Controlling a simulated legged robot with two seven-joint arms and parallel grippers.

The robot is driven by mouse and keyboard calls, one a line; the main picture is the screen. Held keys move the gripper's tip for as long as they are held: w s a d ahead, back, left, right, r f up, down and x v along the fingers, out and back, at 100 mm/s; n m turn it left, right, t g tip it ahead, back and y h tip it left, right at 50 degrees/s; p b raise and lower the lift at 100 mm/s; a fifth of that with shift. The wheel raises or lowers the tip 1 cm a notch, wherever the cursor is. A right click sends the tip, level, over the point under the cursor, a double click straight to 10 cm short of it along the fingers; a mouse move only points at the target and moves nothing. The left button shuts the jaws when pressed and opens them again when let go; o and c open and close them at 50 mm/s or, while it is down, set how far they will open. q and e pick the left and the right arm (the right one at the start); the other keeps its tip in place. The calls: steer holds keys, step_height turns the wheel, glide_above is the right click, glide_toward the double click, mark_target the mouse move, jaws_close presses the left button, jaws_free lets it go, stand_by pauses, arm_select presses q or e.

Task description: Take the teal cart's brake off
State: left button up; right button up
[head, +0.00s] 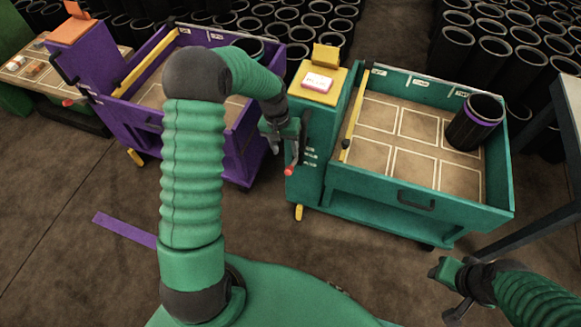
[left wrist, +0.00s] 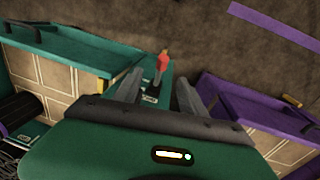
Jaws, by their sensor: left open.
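The teal cart (head: 420,205) stands at the right of centre in the head view, with a teal post at its left end. A lever with a red tip (head: 289,171) sticks out beside that post; it also shows in the left wrist view (left wrist: 163,62). My left gripper (head: 287,145) is open beside the post, near the lever. In the left wrist view the lever appears between the two spread fingers, which are not closed on it. My right gripper (head: 452,289) is low at the right, away from the cart, and looks open and empty.
A purple cart (head: 240,150) stands close on the left. A black sleeve with a purple band (head: 475,122) stands in the teal cart's tray. A yellow piece (head: 299,212) shows low by the post. Many black sleeves stand behind. A grey table (head: 530,232) is at the right.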

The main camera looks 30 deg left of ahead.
arm_select(q)
glide_above(289, 168)
steer(key=f, duration=0.5)
steer(key=shift+s+f, duration=0.2)
steer(key=shift+f, duration=0.05)
steer(key=f, duration=0.2)
steer(key=f+b, duration=0.1)
steer(key=f, duration=0.2)
steer(key=a+f, duration=0.1)
steer(key=f, duration=0.2)
steer(key=shift+w, duration=0.2)
steer(key=shift+d+f, duration=0.1)
steer(key=shift+f, duration=0.15)
steer(key=shift+w+d, duration=0.1)
steer(key=shift+d, duration=0.55)
steer(key=shift+a, duration=0.1)
steer(key=c, duration=0.4)
steer(key=shift+a+f, duration=0.1)
steer(key=shift+a, duration=0.2)
steer(key=c, duration=0.4)
steer(key=shift+a, duration=0.1)
jaws_close()
steer(key=shift+d, duration=0.2)
arm_select(e)
steer(key=shift+x, duration=1.05)
